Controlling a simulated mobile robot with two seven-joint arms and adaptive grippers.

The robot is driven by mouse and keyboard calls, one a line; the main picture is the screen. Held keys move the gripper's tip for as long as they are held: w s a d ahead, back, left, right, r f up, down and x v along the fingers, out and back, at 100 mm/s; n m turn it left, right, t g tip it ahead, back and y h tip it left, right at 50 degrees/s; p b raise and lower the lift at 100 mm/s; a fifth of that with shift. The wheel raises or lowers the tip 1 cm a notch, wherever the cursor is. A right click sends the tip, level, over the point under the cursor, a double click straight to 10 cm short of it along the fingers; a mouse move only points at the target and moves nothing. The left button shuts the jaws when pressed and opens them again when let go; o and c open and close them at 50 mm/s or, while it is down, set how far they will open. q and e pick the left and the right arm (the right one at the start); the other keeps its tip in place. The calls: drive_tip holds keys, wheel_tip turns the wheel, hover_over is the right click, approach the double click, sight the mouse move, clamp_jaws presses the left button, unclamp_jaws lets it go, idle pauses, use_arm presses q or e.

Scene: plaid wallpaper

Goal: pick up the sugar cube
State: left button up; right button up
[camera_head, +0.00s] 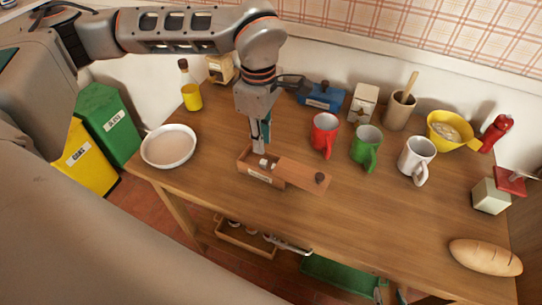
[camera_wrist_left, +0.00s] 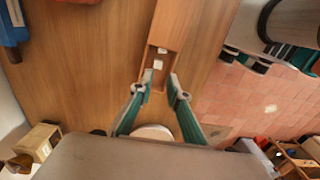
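A small wooden box (camera_head: 262,178) with a label stands on the table, its lid (camera_head: 305,175) slid to the right. Inside its open part lie white sugar cubes; one sugar cube (camera_head: 263,162) shows beside another, and in the left wrist view the nearer sugar cube (camera_wrist_left: 157,64) and a farther one (camera_wrist_left: 162,50) show. My left gripper (camera_head: 261,148) points down over the box's open end. In the left wrist view its fingers (camera_wrist_left: 160,88) are apart with nothing between them. My right gripper (camera_head: 391,294) is low at the bottom edge, below the table front, its fingers apart.
A white plate (camera_head: 168,147) lies left of the box. Behind and right are a red mug (camera_head: 323,133), a green mug (camera_head: 365,145), a white mug (camera_head: 414,157) and a yellow bowl (camera_head: 447,131). Bread (camera_head: 485,257) lies at the right. The table front is clear.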

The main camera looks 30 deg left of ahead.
sight(261, 161)
use_arm(q)
drive_tip(key=shift+w+a+f, duration=0.15)
drive_tip(key=shift+a, duration=0.05)
drive_tip(key=shift+f, duration=0.9)
drive_tip(key=shift+a+f, duration=0.15)
drive_tip(key=shift+f, duration=2.6)
drive_tip(key=c, duration=0.3)
drive_tip(key=shift+c, duration=0.2)
drive_tip(key=shift+r, duration=0.1)
